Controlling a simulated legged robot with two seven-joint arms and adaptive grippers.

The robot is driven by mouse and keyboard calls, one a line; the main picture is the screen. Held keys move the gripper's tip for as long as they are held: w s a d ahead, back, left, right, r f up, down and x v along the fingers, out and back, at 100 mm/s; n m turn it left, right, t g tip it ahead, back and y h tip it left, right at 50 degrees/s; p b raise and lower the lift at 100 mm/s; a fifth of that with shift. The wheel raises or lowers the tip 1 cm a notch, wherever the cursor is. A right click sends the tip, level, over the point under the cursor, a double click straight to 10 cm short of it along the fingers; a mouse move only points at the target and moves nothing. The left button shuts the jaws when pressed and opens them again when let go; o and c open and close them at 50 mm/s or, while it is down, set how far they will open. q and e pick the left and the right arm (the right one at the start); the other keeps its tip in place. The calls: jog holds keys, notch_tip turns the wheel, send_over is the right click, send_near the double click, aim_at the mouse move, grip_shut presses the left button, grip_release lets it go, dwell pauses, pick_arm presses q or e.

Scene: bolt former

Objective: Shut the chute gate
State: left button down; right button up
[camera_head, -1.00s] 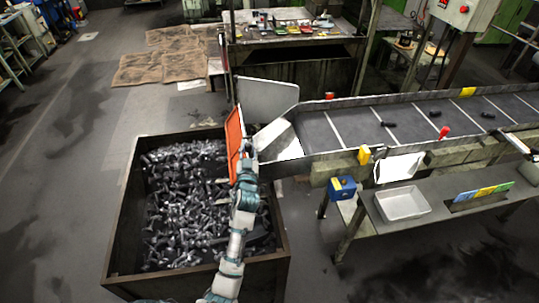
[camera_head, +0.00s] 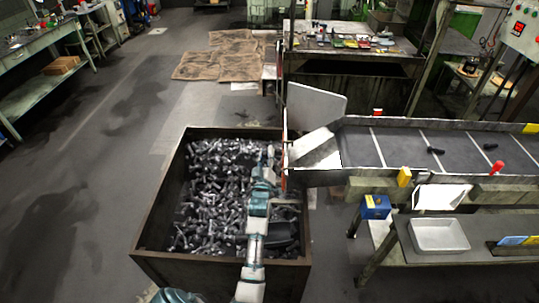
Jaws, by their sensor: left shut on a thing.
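The chute gate (camera_head: 285,178) is an orange-red panel, seen almost edge-on as a thin upright strip at the left end of the chute (camera_head: 316,150). It stands close to the chute mouth; I cannot tell whether it touches it. My left gripper (camera_head: 272,160) is at the bin side of the gate, shut on it; the arm hides the exact grip. My left arm reaches up over the bin. My right gripper is not in view.
A dark bin (camera_head: 157,205) full of bolts stands below the gate. The conveyor (camera_head: 400,147) carries a few dark bolts. The floor at left is clear.

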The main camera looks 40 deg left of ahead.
pick_arm(q)
jog(key=shift+f, duration=0.3)
jog(key=c, duration=1.1)
grip_release()
jog(key=shift+o, duration=1)
jog(key=shift+w+a, duration=0.1)
jog(key=shift+a, duration=0.05)
jog(key=v, duration=1.2)
jog(key=shift+w+f, duration=0.1)
